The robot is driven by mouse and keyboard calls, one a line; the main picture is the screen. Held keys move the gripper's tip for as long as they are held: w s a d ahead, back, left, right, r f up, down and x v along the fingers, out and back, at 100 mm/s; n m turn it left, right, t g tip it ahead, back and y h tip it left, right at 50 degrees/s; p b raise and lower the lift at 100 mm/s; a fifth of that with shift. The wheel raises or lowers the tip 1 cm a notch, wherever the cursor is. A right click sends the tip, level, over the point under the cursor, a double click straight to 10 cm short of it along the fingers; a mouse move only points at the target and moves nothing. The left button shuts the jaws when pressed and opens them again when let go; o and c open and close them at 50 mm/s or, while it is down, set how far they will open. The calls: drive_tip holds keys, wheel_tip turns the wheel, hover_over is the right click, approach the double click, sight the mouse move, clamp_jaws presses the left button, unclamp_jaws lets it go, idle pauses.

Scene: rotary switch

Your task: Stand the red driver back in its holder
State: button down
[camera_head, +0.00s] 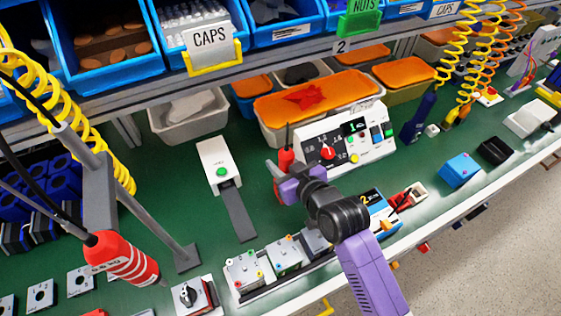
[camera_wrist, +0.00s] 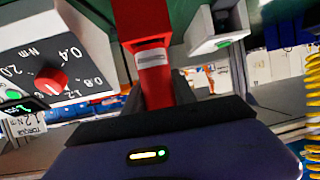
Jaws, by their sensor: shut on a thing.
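My gripper (camera_head: 283,182) is shut on a red driver (camera_head: 285,160), just left of the white torque tester. The driver is roughly upright in the head view, with a dark thin end pointing up. In the wrist view the red driver (camera_wrist: 150,35) carries a white label, and its lower part is between my dark fingers. My fingers hide part of its body. I cannot tell for certain which thing is its holder, or whether the driver touches anything beneath it.
The tester (camera_head: 345,140) has a red knob and stands close on the right. A white box with a green button (camera_head: 217,165) stands on the left. A larger red tool (camera_head: 121,258) hangs at front left. Orange-lidded bins (camera_head: 320,100) stand behind.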

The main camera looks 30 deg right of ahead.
sight(327, 242)
drive_tip(key=shift+f, duration=0.2)
idle(0.6)
drive_tip(key=c, duration=0.9)
unclamp_jaws()
drive_tip(key=shift+f, duration=0.15)
drive_tip(key=shift+b+v, duration=0.45)
drive_tip(key=shift+v, duration=3.5)
drive_tip(key=shift+m+h, duration=0.4)
drive_tip(key=shift+h, duration=0.1)
drive_tip(key=s, duration=0.4)
drive_tip(key=s+f, duration=0.1)
drive_tip(key=s, duration=0.4)
drive_tip(key=s+f, duration=0.1)
drive_tip(key=s, duration=0.4)
drive_tip(key=shift+s+d+f, duration=0.15)
drive_tip(key=shift+d, duration=0.2)
drive_tip(key=shift+t, duration=0.6)
drive_tip(key=v, duration=0.5)
drive_tip(key=a+r+v, duration=0.1)
drive_tip(key=v, duration=0.5)
drive_tip(key=r+v, duration=0.1)
drive_tip(key=v, duration=0.5)
drive_tip(key=shift+w+a+r, duration=0.15)
drive_tip(key=shift+w+a, duration=0.05)
drive_tip(key=shift+w, duration=0.15)
